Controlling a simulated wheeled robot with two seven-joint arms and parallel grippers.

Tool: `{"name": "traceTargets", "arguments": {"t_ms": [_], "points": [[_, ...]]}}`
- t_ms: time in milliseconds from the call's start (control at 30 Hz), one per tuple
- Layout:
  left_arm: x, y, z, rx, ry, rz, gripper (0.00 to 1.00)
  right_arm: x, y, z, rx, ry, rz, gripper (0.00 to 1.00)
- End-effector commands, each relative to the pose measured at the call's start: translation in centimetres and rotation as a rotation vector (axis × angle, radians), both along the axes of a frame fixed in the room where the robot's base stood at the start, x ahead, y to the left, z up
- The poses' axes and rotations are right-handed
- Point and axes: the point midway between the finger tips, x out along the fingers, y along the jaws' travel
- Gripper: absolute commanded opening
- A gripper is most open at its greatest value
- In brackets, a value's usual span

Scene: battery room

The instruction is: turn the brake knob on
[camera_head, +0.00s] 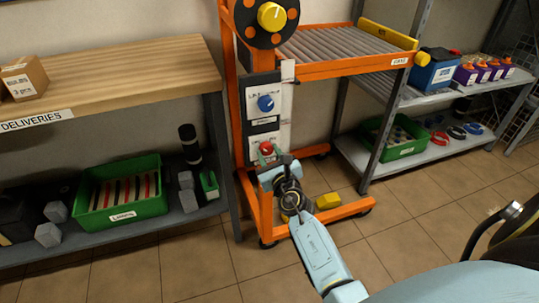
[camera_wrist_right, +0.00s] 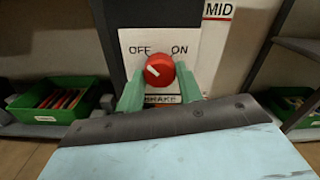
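The brake knob (camera_head: 266,147) is a small red dial low on the white panel of the orange rack. In the right wrist view the red knob (camera_wrist_right: 159,70) sits above the word BRAKE, below OFF and ON. Its white mark points up and left, toward OFF. My right gripper (camera_wrist_right: 159,82) has its green fingers apart, one on each side of the knob. I cannot tell whether they touch it. In the head view my right gripper (camera_head: 268,158) is at the knob and partly covers the panel around it. My left gripper is not in view.
A blue knob (camera_head: 265,103) is higher on the panel, and a yellow knob (camera_head: 271,16) is above that. A wooden-topped deliveries bench (camera_head: 130,75) stands left, with a green crate (camera_head: 151,208) below. A grey shelf (camera_head: 440,98) stands right. Tiled floor is open in front.

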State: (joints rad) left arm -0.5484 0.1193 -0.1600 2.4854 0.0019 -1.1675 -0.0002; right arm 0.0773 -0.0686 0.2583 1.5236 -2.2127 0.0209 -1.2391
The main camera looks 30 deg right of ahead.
Motion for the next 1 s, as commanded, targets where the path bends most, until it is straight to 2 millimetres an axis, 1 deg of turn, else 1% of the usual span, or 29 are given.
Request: {"name": "traceTargets", "arguments": {"t_ms": [33, 100, 167, 467, 567, 800, 1000], "points": [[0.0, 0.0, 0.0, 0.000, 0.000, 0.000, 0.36, 0.0, 0.0, 0.0, 0.000, 0.000, 0.000, 0.28], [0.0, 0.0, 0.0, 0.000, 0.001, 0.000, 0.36, 0.0, 0.0, 0.0, 0.000, 0.000, 0.000, 0.19], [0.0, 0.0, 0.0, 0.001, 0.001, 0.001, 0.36, 0.0, 0.0, 0.0, 0.000, 0.000, 0.000, 0.13], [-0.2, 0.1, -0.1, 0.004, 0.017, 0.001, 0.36, 0.0, 0.0, 0.0, 0.038, -0.008, 0.000, 0.13], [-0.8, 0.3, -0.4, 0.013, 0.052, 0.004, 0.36, 0.0, 0.0, 0.0, 0.081, -0.018, 0.000, 0.13], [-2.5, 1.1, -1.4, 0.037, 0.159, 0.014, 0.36, 0.0, 0.0, 0.0, 0.254, -0.061, 0.001, 0.13], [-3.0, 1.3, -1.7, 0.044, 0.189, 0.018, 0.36, 0.0, 0.0, 0.0, 0.438, -0.105, 0.001, 0.13]]}}
